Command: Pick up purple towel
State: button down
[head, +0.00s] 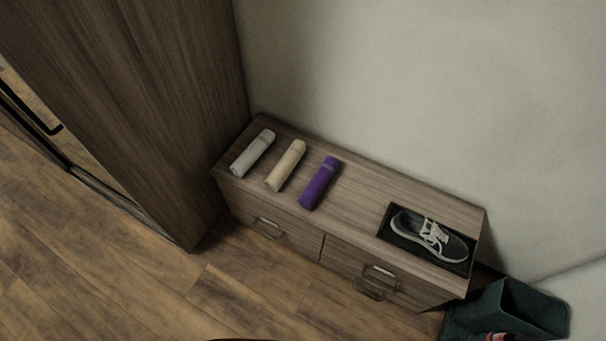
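The purple towel (320,183) is a rolled cylinder lying on top of a low wooden cabinet (362,197) in the head view. It is the rightmost of three rolled towels. A beige towel (286,166) lies just left of it with a small gap, and a light grey towel (253,153) lies further left. Nothing covers the purple towel. My gripper is not in view.
A grey shoe (428,234) sits in a black tray (391,236) at the cabinet's right end. A tall wooden wardrobe (130,110) stands at the left, and a wall is behind. A dark teal bin (510,312) is at lower right. The floor in front is clear.

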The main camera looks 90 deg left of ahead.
aim_at(311, 194)
jog(key=u, duration=3.1)
